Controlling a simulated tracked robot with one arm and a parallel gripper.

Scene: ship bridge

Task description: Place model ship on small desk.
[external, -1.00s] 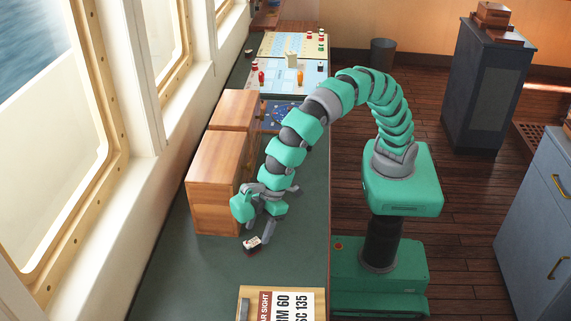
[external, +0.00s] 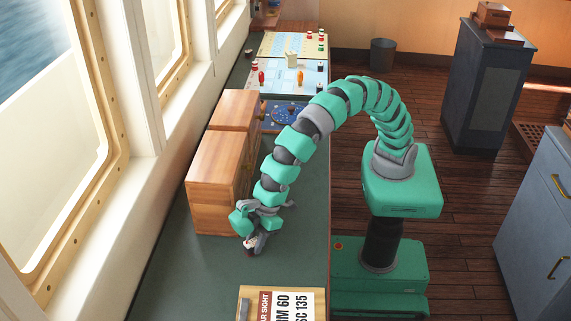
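A small dark object with a white top (external: 250,241), which looks like the model ship, sits on the dark green counter top (external: 200,275) in front of the wooden cabinet. My gripper (external: 254,243) is down at it, with a finger along its right side. The fingers and wrist partly hide the object, and I cannot tell whether they are closed on it. No piece is clearly the small desk; a dark grey stand (external: 487,85) with wooden boxes on top stands at the back right.
Wooden cabinets (external: 213,185) stand close to my gripper on its left. A sign board (external: 283,305) lies at the counter's near end. Charts with small pieces (external: 290,75) cover the far end. A blue-grey drawer unit (external: 540,215) is at right.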

